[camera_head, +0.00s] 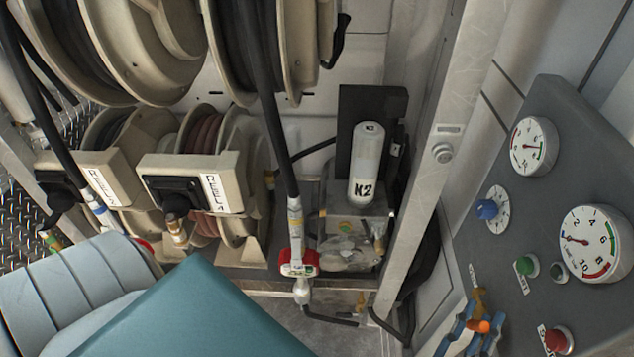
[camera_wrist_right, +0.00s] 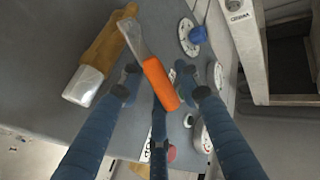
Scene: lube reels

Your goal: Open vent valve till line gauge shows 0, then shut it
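The vent valve (camera_wrist_right: 97,50) is a brass body with a pale end and a metal lever ending in an orange grip (camera_wrist_right: 160,84). In the head view the orange grip (camera_head: 479,326) shows at the panel's lower left. My right gripper (camera_wrist_right: 163,88) has its blue fingers spread on either side of the orange grip, with gaps visible; contact is not clear. It also shows in the head view (camera_head: 470,335). Two round gauges, upper (camera_head: 533,146) and lower (camera_head: 597,243), sit on the panel. The lower needle points left, near the low end. Which is the line gauge is unreadable. My left gripper is out of view.
The grey panel (camera_head: 558,105) also carries a blue knob (camera_head: 487,209), a green button (camera_head: 526,265) and a red button (camera_head: 558,340). A metal post (camera_head: 425,150) stands left of it. Hose reels (camera_head: 160,45) and a K2 bottle (camera_head: 366,165) are farther left.

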